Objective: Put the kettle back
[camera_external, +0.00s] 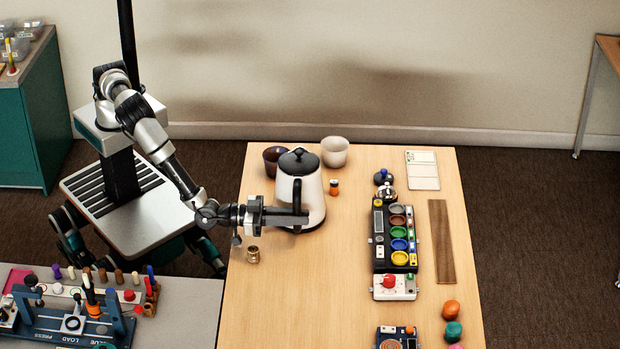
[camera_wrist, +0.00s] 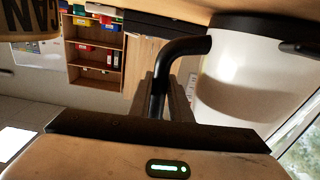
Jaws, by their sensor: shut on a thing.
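The kettle (camera_external: 312,190) is white with a black lid, black base and black handle. In the external view it stands upright on or just above the wooden table (camera_external: 330,290); I cannot tell whether its bottom touches. My gripper (camera_external: 298,213) is at its front left side, shut on the black handle. In the wrist view the handle (camera_wrist: 183,50) runs down between my fingers (camera_wrist: 165,100), and the white kettle body (camera_wrist: 240,70) fills the right side. The lower part of the handle is hidden by my gripper.
A dark bowl (camera_external: 272,160) and a white bowl (camera_external: 335,152) stand behind the kettle. A small orange and black item (camera_external: 334,187) is close on its right. A brass cup (camera_external: 253,254) stands in front of my gripper. A sorting unit (camera_external: 380,240) is further right. The front middle is clear.

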